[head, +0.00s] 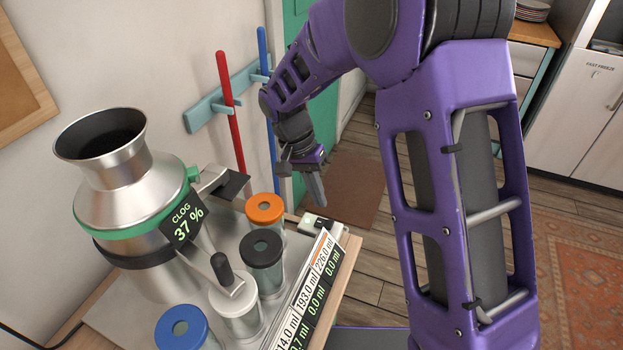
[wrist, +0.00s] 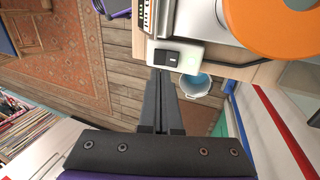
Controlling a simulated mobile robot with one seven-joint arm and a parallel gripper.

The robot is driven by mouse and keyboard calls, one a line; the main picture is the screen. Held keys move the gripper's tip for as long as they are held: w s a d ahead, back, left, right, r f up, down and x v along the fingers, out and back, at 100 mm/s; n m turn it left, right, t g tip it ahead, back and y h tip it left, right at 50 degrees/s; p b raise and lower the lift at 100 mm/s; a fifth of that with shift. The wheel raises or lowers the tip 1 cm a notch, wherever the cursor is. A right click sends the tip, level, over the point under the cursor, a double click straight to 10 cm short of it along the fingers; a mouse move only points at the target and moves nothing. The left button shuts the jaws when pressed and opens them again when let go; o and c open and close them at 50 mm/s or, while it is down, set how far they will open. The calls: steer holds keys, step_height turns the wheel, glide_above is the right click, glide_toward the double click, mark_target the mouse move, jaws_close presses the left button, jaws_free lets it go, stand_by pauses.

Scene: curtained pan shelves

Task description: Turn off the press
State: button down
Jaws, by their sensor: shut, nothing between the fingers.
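The press (head: 150,200) is a steel machine with a funnel top, a green band and a "CLOG 37 %" display (head: 183,222), at the left in the head view. A small white switch box (head: 318,223) with a dark rocker sits at its base's far right corner. In the wrist view the switch box (wrist: 172,55) shows just beyond my fingertips. My gripper (head: 316,190) is shut and empty, pointing down just above the box. In the wrist view my gripper (wrist: 160,75) has its fingers together. I cannot tell whether they touch the box, or which way the rocker is set.
Jars with orange (head: 265,208), black (head: 261,247), white (head: 233,294) and blue (head: 181,327) lids stand along the press front, beside volume readouts (head: 312,285). Red (head: 230,110) and blue (head: 266,100) poles hang on the wall. A bucket (wrist: 195,85) is below the counter edge.

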mark_target(328, 223)
steer(key=x, duration=0.5)
steer(key=shift+f, duration=0.2)
steer(key=shift+d+b, duration=0.1)
steer(key=shift+b, duration=0.25)
